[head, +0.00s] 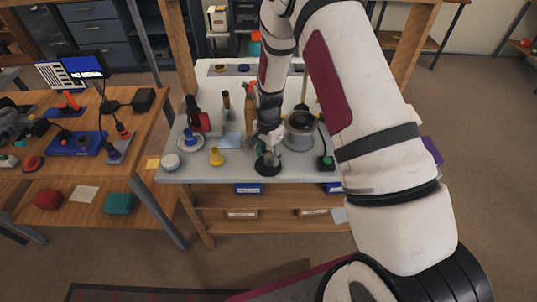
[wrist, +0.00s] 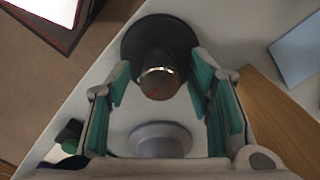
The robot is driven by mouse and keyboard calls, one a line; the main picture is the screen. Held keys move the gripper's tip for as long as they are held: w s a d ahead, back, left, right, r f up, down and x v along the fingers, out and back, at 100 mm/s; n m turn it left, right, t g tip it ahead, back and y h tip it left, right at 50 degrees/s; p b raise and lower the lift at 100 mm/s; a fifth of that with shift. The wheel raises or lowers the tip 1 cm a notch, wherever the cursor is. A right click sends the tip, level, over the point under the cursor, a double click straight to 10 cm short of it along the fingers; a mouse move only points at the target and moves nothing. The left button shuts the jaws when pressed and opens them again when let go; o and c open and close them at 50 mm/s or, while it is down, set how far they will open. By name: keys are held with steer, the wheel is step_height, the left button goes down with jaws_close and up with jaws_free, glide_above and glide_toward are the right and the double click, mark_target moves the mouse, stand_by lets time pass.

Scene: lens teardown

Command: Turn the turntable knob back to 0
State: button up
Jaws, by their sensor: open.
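In the head view my gripper (head: 269,143) points down just above this piece. A pale grey round piece (wrist: 160,138) shows below it in the wrist view.
A grey metal pot-like cylinder (head: 300,131) and a green-topped box (head: 326,162) stand to the right. A yellow piece (head: 216,157), a blue-and-white piece (head: 190,139) and bottles (head: 192,108) stand to the left. A blue sheet (head: 231,141) lies flat near my gripper.

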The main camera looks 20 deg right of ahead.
steer(key=shift+f, duration=0.1)
jaws_close()
steer(key=shift+n, duration=0.3)
steer(key=n+b, duration=0.1)
steer(key=n, duration=0.2)
steer(key=shift+n, duration=0.4)
steer(key=n+b, duration=0.1)
steer(key=n, duration=0.3)
steer(key=shift+n, duration=0.3)
steer(key=n, duration=0.4)
steer(key=shift+b, duration=0.3)
steer(key=n, duration=0.4)
steer(key=shift+n+b, duration=0.3)
